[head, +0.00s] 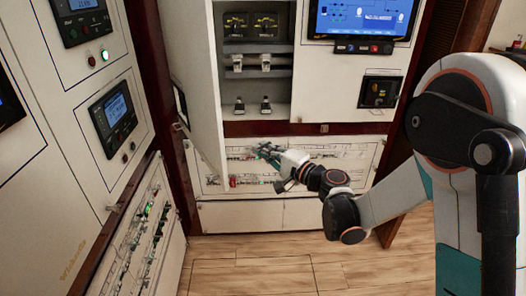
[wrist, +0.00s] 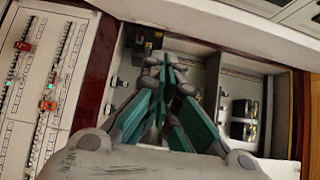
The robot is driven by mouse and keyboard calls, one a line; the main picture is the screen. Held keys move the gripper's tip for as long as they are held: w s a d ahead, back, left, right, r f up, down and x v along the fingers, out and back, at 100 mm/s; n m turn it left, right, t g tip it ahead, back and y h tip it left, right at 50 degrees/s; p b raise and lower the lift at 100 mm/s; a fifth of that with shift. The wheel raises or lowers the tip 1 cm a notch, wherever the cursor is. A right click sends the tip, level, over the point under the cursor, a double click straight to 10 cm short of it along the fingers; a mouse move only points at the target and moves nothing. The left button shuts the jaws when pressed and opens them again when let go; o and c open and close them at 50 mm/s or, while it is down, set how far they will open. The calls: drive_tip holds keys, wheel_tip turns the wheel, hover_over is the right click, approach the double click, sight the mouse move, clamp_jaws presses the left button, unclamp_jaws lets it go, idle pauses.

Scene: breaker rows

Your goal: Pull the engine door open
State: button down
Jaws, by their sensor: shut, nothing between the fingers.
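I take the engine door (head: 194,70) to be the tall white door at the left of the middle cabinet. In the head view it stands swung out, seen at a steep angle, with the compartment beside it exposed. In the wrist view it appears to be the pale panel (wrist: 215,38) along the top. My gripper (head: 266,152) is below and right of the door, in front of the lower breaker panel in the head view. Its teal fingers (wrist: 163,68) are shut and empty, with the compartment behind them. I see no contact with the door.
The exposed compartment (head: 255,88) holds dark gauges and several switches. A lower panel of breaker rows (head: 330,152) lies beneath it. A screen (head: 362,18) is at the upper right. Another panelled wall (head: 75,120) stands close on the left. Wooden floor (head: 265,275) is clear in front.

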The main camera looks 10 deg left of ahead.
drive_tip(key=w+a+b, duration=0.1)
drive_tip(key=a+b, duration=0.1)
drive_tip(key=a, duration=0.6)
drive_tip(key=shift+a, duration=0.4)
drive_tip(key=shift+w, duration=0.1)
drive_tip(key=s+a+b, duration=0.1)
drive_tip(key=s+a, duration=1.1)
drive_tip(key=a, duration=0.4)
drive_tip(key=shift+d, duration=0.1)
drive_tip(key=s+p+v, duration=0.1)
drive_tip(key=v, duration=1)
